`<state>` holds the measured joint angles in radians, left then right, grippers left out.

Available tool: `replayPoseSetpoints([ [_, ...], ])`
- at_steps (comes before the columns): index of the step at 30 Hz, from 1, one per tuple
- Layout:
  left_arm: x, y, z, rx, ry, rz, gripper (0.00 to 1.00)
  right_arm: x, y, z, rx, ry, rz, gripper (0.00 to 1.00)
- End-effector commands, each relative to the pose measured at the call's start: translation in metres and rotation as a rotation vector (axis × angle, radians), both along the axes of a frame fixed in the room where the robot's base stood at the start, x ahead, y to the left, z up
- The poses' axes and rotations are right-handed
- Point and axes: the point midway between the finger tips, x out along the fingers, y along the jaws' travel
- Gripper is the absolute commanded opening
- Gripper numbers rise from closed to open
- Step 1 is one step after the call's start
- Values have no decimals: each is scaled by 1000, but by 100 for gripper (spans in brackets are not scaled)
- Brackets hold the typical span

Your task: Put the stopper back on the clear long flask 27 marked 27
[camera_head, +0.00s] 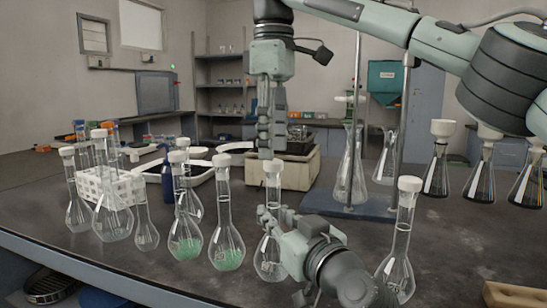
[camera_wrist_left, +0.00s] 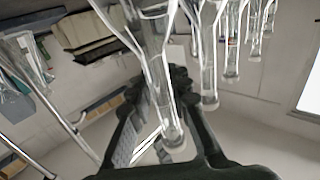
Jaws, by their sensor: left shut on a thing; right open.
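A clear long-necked flask (camera_head: 268,258) stands on the dark bench at the front centre, its marking too small to read. My left gripper (camera_head: 268,214) is shut around its neck from the front right. A white stopper (camera_head: 272,166) sits at the top of that neck. My right gripper (camera_head: 265,150) points down directly above the stopper, open, its fingertips close to it; I cannot tell whether they touch. In the left wrist view, which looks upside down, the flask neck (camera_wrist_left: 160,92) runs between my left fingers, its stoppered end (camera_wrist_left: 174,136) towards the bottom.
Two flasks with green contents (camera_head: 228,258) stand just left, close by. Clear flasks and a white rack (camera_head: 110,188) are further left. Another stoppered flask (camera_head: 397,272) stands at the front right. A stand with a blue base (camera_head: 365,208) and a beige device (camera_head: 300,172) are behind.

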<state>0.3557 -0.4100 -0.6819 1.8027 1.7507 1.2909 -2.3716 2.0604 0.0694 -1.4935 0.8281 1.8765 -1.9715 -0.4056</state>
Motion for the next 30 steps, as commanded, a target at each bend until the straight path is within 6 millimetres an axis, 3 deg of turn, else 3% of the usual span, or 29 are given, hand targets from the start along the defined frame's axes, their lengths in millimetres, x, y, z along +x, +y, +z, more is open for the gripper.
replayPoseSetpoints([
  [6, 0, 0, -1, 0, 1, 0, 0, 0, 0, 29, -3, 0, -1, 52],
  [17, 0, 0, 0, 0, 0, 0, 0, 0, 0, 36, 0, 1, 1, 52],
  [18, 0, 0, 0, 0, 0, 0, 18, 0, 0, 36, 0, 1, 1, 52],
  [24, 0, 0, 0, 0, 0, 0, 42, 0, 0, 36, 0, 1, 1, 52],
  [30, 0, 0, 0, 0, 0, 0, 42, 0, 0, 36, 0, 1, 1, 52],
])
